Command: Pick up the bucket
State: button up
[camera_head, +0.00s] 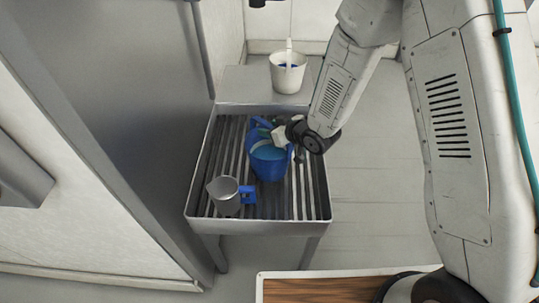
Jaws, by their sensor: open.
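A blue bucket (268,168) stands upright on the slatted metal rack, with teal-blue liquid inside. A white bucket (288,77) stands on the pale surface behind the rack, with some blue inside and a light upright piece at its back rim. My gripper (283,139) is open at the right rear rim of the blue bucket. It covers part of that rim, and I cannot tell whether it touches it. The white bucket is apart from my gripper.
A grey metal jug (224,193) with a blue handle stands on the rack (278,228), left of and in front of the blue bucket. The rack has a raised rim. A tall grey panel (125,110) stands close on the left. Open floor (375,195) lies to the right.

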jog(key=shift+w+a+f, duration=0.15)
jog(key=shift+w+a, duration=0.05)
grip_shut()
dwell(1.3)
